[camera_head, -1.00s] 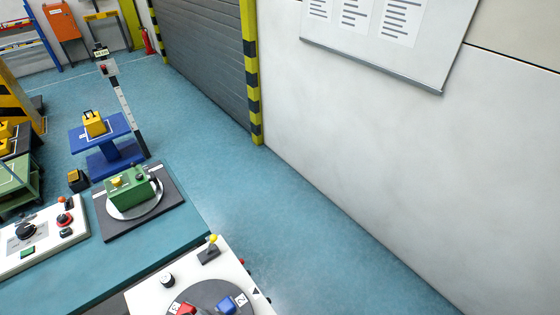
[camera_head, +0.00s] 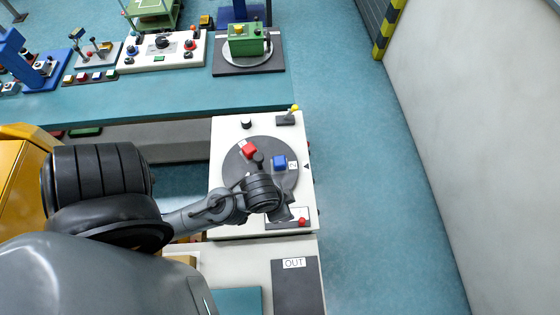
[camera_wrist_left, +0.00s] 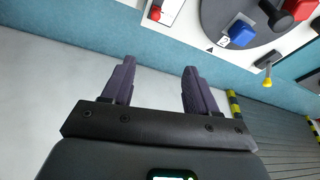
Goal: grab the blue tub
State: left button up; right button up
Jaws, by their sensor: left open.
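The blue tub (camera_head: 279,162) sits on the round grey turntable (camera_head: 238,172), near a label and a black pointer mark. A red tub (camera_head: 249,149) sits on the same turntable, to its left. My left gripper (camera_head: 287,212) is in front of the blue tub and apart from it; its fingers are hard to make out in the head view. In the left wrist view the gripper (camera_wrist_left: 157,68) is open with nothing between its fingers. There the blue tub (camera_wrist_left: 241,33) lies to the upper right, beyond the right finger. My right gripper is not in view.
A dark OUT plate (camera_head: 298,290) lies in front. A green box (camera_head: 247,38) stands behind. Floor on the right is clear up to the wall.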

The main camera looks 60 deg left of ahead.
pick_arm(q)
jog(key=shift+o, duration=0.3)
jog(key=o, duration=0.4)
jog(key=shift+d, duration=0.1)
jog(key=shift+o, duration=0.2)
